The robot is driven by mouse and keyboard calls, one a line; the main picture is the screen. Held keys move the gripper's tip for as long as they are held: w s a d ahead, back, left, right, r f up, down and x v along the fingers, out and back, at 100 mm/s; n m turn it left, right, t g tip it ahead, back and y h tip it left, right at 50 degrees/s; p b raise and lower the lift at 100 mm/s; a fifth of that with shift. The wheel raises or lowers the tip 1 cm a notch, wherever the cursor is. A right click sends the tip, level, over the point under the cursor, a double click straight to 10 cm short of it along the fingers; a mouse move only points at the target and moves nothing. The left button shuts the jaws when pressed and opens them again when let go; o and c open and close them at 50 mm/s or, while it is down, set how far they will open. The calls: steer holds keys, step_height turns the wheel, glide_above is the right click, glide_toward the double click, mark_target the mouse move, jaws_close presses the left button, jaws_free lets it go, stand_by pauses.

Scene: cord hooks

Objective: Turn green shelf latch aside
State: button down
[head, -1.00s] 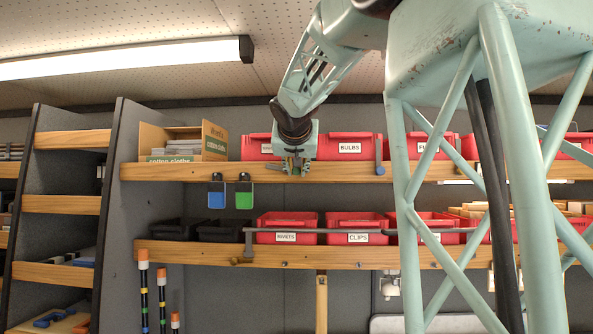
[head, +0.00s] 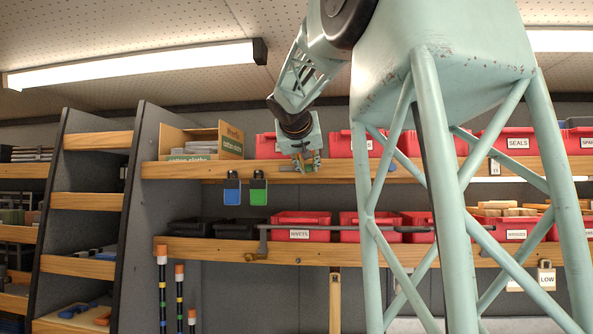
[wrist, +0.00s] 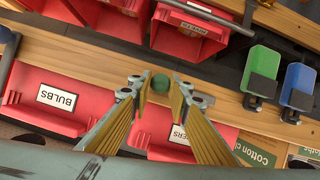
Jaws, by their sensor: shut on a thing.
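The green shelf latch shows as a round green knob (wrist: 159,83) at the edge of the upper wooden shelf in the wrist view. My gripper (wrist: 157,86) has its two yellow-lined fingers on either side of the knob, shut on it. In the head view my gripper (head: 306,166) is at the front of the upper shelf (head: 350,172), right of the hanging green tag. The rest of the latch is hidden by the fingers, so I cannot tell its angle.
A blue tag (head: 232,190) and a green tag (head: 258,190) hang from the upper shelf, left of my gripper. Red bins (head: 290,219) line both shelves. A grey rod (head: 340,228) runs along the lower shelf's front. A cotton cloths box (head: 231,140) stands at left.

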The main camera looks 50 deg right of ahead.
steer(key=c, duration=2.4)
jaws_free()
steer(key=shift+s+a+r, duration=0.1)
steer(key=shift+a, duration=0.05)
steer(key=shift+v, duration=5.8)
